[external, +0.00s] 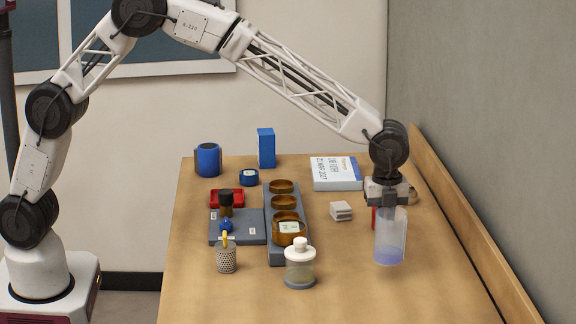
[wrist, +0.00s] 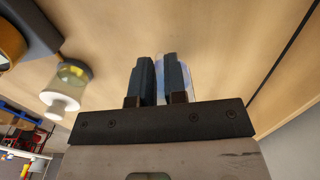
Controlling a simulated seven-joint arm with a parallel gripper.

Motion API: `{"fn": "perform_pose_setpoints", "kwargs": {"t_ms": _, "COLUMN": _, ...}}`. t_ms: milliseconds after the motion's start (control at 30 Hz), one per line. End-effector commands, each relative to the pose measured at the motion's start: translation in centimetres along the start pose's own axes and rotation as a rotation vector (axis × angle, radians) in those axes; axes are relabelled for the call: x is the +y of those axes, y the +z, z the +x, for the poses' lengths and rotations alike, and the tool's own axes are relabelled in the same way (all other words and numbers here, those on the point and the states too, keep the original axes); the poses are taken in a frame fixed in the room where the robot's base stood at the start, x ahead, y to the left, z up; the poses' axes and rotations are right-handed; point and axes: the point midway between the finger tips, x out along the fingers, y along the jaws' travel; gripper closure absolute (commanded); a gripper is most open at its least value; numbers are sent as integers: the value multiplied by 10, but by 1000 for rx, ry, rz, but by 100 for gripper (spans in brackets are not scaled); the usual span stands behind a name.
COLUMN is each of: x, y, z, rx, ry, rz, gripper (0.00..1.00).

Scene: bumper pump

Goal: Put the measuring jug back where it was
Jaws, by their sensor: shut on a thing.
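The measuring jug (external: 390,240) is a clear, tall vessel with blue-tinted contents at its bottom, on the right side of the table in the external view. My gripper (external: 388,203) is above it, pointing down, with its fingers shut on the jug's upper part. The jug looks upright; whether its base touches the table I cannot tell. In the wrist view my gripper's dark fingers (wrist: 159,80) are close together, with a pale, clear strip of the jug (wrist: 187,72) showing beside the right finger. The rest of the jug is hidden there.
A white-capped jar (external: 300,265) stands left of the jug and also shows in the wrist view (wrist: 66,90). A grey rack with amber bowls (external: 286,233) is further left. A small white block (external: 341,210) and a red thing (external: 374,218) are near the gripper. The front table is clear.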

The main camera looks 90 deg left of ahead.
Motion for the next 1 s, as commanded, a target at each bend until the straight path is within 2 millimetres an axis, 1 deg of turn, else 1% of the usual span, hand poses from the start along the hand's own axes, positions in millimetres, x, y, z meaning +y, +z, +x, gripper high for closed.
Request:
{"fn": "perform_pose_setpoints", "kwargs": {"t_ms": 200, "x": 0, "y": 0, "z": 27, "rx": 0, "ry": 2, "rz": 0, "gripper": 100}}
{"fn": "perform_pose_setpoints", "kwargs": {"t_ms": 333, "x": 0, "y": 0, "z": 38, "rx": 0, "ry": 1, "rz": 0, "gripper": 100}}
{"fn": "perform_pose_setpoints", "kwargs": {"t_ms": 433, "x": 0, "y": 0, "z": 42, "rx": 0, "ry": 1, "rz": 0, "gripper": 100}}
{"fn": "perform_pose_setpoints", "kwargs": {"t_ms": 867, "x": 0, "y": 0, "z": 45, "rx": 0, "ry": 1, "rz": 0, "gripper": 100}}
{"fn": "perform_pose_setpoints", "kwargs": {"t_ms": 900, "x": 0, "y": 0, "z": 45, "rx": 0, "ry": 1, "rz": 0, "gripper": 86}}
{"fn": "perform_pose_setpoints", "kwargs": {"t_ms": 1000, "x": 0, "y": 0, "z": 45, "rx": 0, "ry": 1, "rz": 0, "gripper": 71}}
